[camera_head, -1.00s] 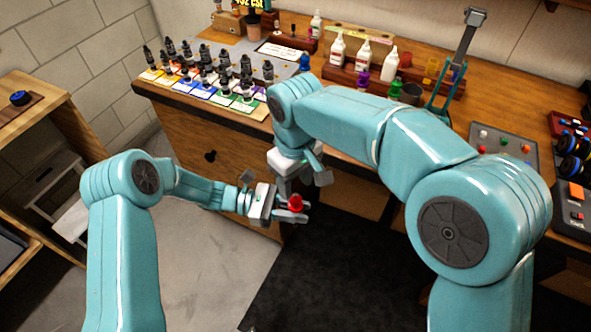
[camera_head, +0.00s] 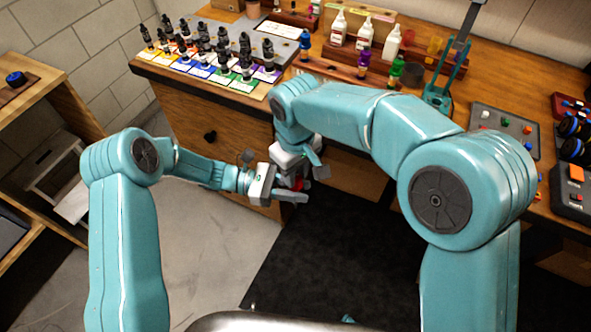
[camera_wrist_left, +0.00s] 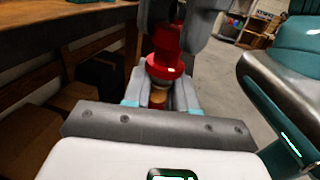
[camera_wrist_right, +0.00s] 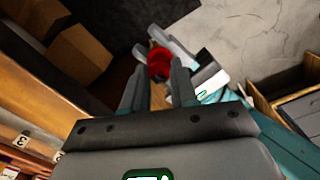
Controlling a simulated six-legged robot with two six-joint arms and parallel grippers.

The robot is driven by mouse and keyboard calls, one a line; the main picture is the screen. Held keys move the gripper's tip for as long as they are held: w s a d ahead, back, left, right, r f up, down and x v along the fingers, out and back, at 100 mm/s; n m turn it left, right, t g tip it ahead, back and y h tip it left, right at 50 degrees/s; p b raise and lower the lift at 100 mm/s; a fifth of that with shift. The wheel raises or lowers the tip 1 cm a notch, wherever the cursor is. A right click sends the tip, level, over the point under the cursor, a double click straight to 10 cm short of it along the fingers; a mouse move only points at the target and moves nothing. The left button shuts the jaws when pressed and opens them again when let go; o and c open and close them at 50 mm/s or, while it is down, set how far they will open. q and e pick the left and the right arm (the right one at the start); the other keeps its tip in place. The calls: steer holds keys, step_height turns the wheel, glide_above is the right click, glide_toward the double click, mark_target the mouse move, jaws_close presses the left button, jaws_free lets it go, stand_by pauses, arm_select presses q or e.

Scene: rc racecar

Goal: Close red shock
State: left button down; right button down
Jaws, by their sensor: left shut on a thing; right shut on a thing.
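The red shock part (camera_head: 298,184) is held in the air in front of the bench, mostly hidden by my grippers in the head view. In the left wrist view a red cap (camera_wrist_left: 165,65) stands between the fingers, with a tan or copper lower part (camera_wrist_left: 158,97) below it. My left gripper (camera_head: 292,194) is shut on the lower part. My right gripper (camera_head: 304,178) comes from above and is shut on the red cap. The red cap also shows between the right fingers in the right wrist view (camera_wrist_right: 159,64). Whether cap and body are fully joined cannot be told.
The wooden bench (camera_head: 185,80) runs behind, with several dark shocks on coloured cards (camera_head: 215,72). White bottles (camera_head: 338,28), a purple cap (camera_head: 363,62), a green cap (camera_head: 397,70) and a teal stand (camera_head: 440,92) are further right. Dark floor mat (camera_head: 330,260) below is clear.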

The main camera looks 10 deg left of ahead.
steer(key=c, duration=0.8)
jaws_free()
step_height(320, 180, up, 12)
steer(key=shift+w, duration=0.1)
